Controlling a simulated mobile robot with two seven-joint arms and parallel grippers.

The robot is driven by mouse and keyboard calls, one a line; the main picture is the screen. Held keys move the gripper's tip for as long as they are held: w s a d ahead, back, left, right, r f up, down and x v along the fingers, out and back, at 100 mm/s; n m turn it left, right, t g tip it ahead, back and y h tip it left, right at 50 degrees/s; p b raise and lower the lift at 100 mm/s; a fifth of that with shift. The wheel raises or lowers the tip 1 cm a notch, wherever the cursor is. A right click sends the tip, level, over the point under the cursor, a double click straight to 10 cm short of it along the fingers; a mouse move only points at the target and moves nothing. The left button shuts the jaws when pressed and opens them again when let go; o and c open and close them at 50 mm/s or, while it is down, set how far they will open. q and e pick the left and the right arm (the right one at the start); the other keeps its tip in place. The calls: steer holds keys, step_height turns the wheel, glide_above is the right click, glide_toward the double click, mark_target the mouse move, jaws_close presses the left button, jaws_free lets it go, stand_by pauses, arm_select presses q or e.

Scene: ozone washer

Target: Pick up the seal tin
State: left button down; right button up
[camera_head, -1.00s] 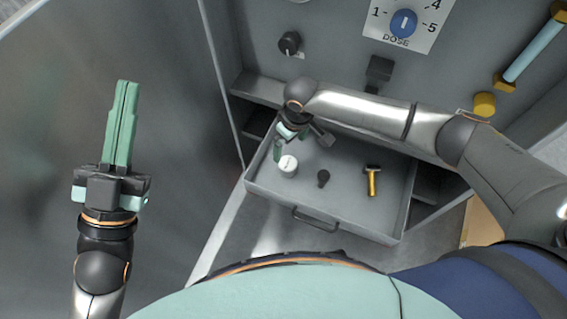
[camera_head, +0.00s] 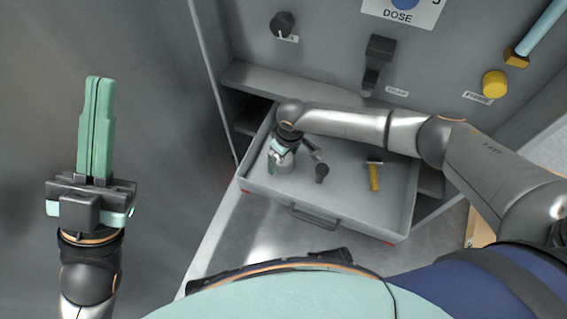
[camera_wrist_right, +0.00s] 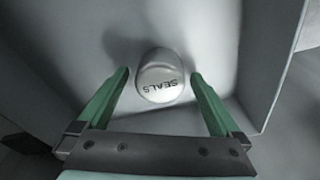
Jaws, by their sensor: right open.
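The seal tin is a small round white tin marked "SEALS" (camera_wrist_right: 160,82), standing in the open drawer. In the right wrist view it sits between the tips of my right gripper's green fingers (camera_wrist_right: 160,74), with a gap on each side. In the head view the tin (camera_head: 286,166) is partly hidden under my right gripper (camera_head: 276,160), which is open at the drawer's left end. My left gripper (camera_head: 98,82) is held up at the far left, its green fingers together, with nothing seen between them.
The grey drawer (camera_head: 345,217) also holds a dark knob-like piece (camera_head: 321,173) and a yellow-handled tool (camera_head: 374,178), both right of the tin. The drawer walls stand close to the tin. A grey panel (camera_head: 330,45) with knobs rises behind.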

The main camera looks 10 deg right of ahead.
steer(key=shift+f, duration=0.35)
steer(key=shift+r, duration=0.1)
steer(key=c, duration=1.3)
steer(key=shift+c, duration=0.5)
steer(key=shift+r, duration=0.15)
